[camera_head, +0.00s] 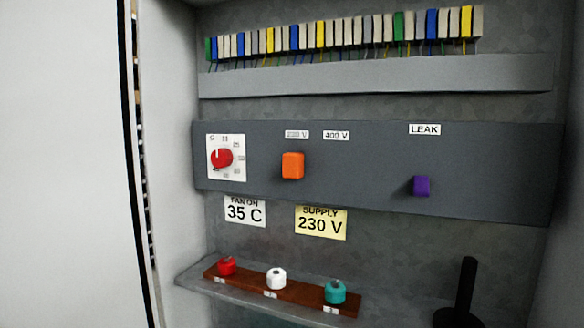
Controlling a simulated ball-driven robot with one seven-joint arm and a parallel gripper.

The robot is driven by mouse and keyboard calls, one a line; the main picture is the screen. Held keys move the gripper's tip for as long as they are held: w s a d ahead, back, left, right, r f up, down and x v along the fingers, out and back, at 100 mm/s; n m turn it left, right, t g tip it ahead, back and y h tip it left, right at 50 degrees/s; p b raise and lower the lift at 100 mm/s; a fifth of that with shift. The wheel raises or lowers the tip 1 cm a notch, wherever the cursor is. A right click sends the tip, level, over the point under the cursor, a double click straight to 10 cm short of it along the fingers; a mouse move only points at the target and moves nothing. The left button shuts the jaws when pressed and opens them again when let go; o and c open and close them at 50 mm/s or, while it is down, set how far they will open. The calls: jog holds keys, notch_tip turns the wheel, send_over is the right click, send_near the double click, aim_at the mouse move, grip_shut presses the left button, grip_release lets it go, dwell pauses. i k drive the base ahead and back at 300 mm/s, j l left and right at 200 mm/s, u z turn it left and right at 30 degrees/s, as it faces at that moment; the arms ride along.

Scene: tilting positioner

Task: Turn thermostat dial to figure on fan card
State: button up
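The thermostat dial is a red round knob (222,159) on a white scale plate (240,175) at the left of the dark grey panel. A pale mark on the knob points roughly up. The scale figures around it are too small to read surely. The fan card (245,211) is white, hangs just below the panel under the dial, and reads "FAN ON 35 C". My gripper is not in view.
The panel (370,165) also bears an orange switch (292,166) and a purple knob (421,186) under a "LEAK" label. A yellow card (321,222) reads "SUPPLY 230 V". Below, a brown strip (250,286) holds red, white and teal pieces. A black post (466,285) stands lower right.

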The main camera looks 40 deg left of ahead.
aim_at(220, 158)
jog(key=u, duration=1.3)
